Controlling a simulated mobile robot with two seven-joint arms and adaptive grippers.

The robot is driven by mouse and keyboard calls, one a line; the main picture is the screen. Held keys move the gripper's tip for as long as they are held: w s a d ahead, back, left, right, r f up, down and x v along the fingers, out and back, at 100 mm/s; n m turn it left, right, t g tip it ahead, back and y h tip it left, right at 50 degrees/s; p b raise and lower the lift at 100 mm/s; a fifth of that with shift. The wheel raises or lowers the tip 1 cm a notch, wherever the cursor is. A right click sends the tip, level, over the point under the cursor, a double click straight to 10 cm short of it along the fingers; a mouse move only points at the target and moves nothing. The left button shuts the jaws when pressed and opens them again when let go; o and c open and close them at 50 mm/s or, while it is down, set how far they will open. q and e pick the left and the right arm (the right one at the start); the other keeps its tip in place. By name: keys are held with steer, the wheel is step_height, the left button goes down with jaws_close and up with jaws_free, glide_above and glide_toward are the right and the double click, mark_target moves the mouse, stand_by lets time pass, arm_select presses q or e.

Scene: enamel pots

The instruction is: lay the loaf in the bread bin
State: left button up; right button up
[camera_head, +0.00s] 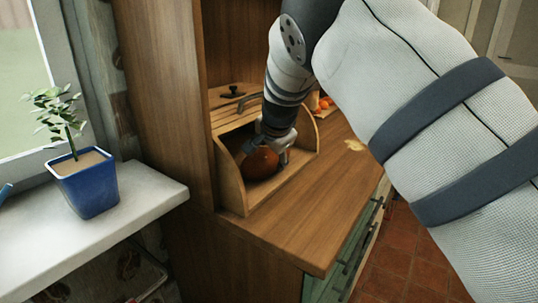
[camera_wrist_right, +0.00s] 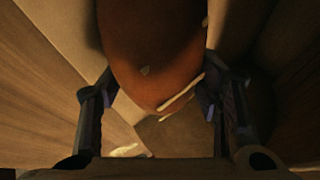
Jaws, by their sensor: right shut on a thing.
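The brown loaf (camera_head: 261,163) is inside the opening of the wooden bread bin (camera_head: 233,185), which stands open on the wooden counter. My right gripper (camera_head: 270,150) reaches into the bin from above and is shut on the loaf. In the right wrist view the loaf (camera_wrist_right: 155,55) sits between the two fingers of the right gripper (camera_wrist_right: 155,100). I cannot tell whether the loaf touches the bin floor. My left gripper is not in view.
A blue pot with a plant (camera_head: 87,183) stands on the white sill at the left. Orange fruit (camera_head: 324,103) lies behind the bin. A pale patch or item (camera_head: 355,145) is on the counter to the right. The counter's front (camera_head: 300,220) is clear.

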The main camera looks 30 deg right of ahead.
mark_target(272, 153)
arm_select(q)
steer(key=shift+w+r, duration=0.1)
arm_select(e)
steer(key=shift+d+r, duration=0.15)
steer(key=shift+r, duration=0.1)
steer(key=shift+f, duration=0.1)
steer(key=o, duration=1.6)
steer(key=shift+f, duration=0.1)
steer(key=shift+o, duration=0.2)
